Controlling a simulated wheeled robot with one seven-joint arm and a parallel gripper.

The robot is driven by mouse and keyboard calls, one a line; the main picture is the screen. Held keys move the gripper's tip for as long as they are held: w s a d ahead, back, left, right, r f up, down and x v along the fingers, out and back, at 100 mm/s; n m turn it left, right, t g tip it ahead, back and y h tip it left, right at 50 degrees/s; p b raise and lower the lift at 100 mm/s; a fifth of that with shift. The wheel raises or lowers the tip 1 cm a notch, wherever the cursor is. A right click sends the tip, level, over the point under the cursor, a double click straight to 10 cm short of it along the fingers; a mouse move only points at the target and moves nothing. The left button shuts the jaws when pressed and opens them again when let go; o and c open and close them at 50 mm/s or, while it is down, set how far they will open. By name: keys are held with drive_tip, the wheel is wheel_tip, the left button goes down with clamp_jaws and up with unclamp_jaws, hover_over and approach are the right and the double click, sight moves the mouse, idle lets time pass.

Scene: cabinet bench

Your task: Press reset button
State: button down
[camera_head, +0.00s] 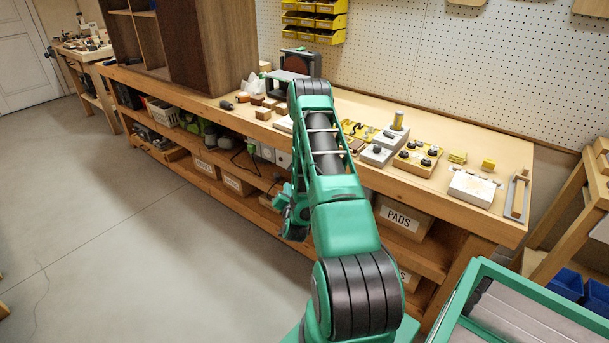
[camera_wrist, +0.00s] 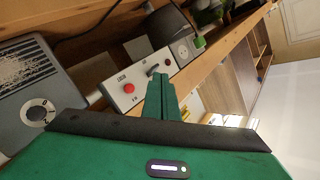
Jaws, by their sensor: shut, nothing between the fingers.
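In the wrist view, a white control box (camera_wrist: 138,98) carries a round red button (camera_wrist: 129,88) and a small black switch (camera_wrist: 153,71). Its labels are too small to read, so I cannot tell which control is the reset. In the head view my forearm hides most of this area, and the fingertips cannot be made out.
A grey machine with a dial (camera_wrist: 37,110) stands left of the white box in the wrist view. The wooden workbench (camera_head: 462,205) has shelves below, with cardboard boxes (camera_head: 404,219). Blocks and devices crowd its top. The floor (camera_head: 130,230) left of the bench is clear.

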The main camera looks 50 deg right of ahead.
drive_tip(key=d, duration=0.8)
drive_tip(key=shift+w+d, duration=0.2)
drive_tip(key=shift+w, duration=0.15)
drive_tip(key=shift+d, duration=0.15)
idle(1.7)
drive_tip(key=shift+d, duration=0.3)
drive_tip(key=shift+d+r, duration=0.1)
drive_tip(key=shift+d, duration=0.5)
idle(1.1)
drive_tip(key=shift+s+a, duration=0.15)
drive_tip(key=shift+a, duration=0.9)
drive_tip(key=shift+s+a, duration=0.2)
drive_tip(key=shift+a, duration=2.3)
